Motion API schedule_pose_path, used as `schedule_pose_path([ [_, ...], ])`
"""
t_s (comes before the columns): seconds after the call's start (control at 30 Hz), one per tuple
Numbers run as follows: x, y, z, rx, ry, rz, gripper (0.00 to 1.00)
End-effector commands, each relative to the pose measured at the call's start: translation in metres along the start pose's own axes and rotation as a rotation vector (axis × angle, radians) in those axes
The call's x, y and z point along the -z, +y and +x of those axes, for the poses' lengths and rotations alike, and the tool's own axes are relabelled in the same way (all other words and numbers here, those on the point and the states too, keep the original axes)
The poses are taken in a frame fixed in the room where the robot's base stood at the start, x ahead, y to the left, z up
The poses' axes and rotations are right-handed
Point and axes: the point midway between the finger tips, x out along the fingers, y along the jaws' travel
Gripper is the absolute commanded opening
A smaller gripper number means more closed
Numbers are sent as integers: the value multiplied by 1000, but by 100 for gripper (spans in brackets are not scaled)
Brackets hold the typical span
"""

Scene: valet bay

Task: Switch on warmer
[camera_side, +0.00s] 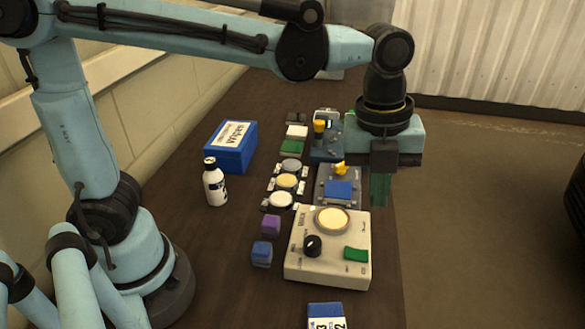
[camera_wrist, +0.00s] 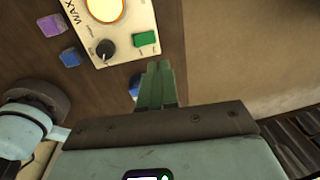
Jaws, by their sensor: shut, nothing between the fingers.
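The warmer is a cream box marked WAX, near the front of the bench in the side view (camera_side: 300,273). It has a round pale yellow pot (camera_side: 332,220) on top, a black knob (camera_side: 313,243) and a green switch (camera_side: 356,254). In the wrist view the warmer (camera_wrist: 127,48) is at the upper left, with its knob (camera_wrist: 104,48) and green switch (camera_wrist: 145,38). My gripper (camera_side: 380,203) is shut and empty, raised above the bench's right side, beyond the warmer. In the wrist view its fingertips (camera_wrist: 158,66) appear just below the switch, apart from it.
Purple (camera_side: 271,224) and blue (camera_side: 262,254) blocks stand left of the warmer. A blue labelled box (camera_side: 326,316) lies in front. A grey device with a blue pad (camera_side: 339,190) stands behind. A white bottle (camera_side: 214,184) and wipes box (camera_side: 231,148) are at left.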

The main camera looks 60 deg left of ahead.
Motion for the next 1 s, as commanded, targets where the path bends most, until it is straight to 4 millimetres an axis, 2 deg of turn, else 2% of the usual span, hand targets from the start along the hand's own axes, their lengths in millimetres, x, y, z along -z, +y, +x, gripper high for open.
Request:
schedule_pose_path([
  [0.1,0,-4,-13,0,0,0,0],
  [0.23,0,-5,-21,0,0,0,0],
  [0.73,-2,-3,-23,7,-4,-36,0],
  [0.87,-14,10,-23,46,-22,-225,0],
  [1.0,-34,37,-21,131,-44,-595,0],
])
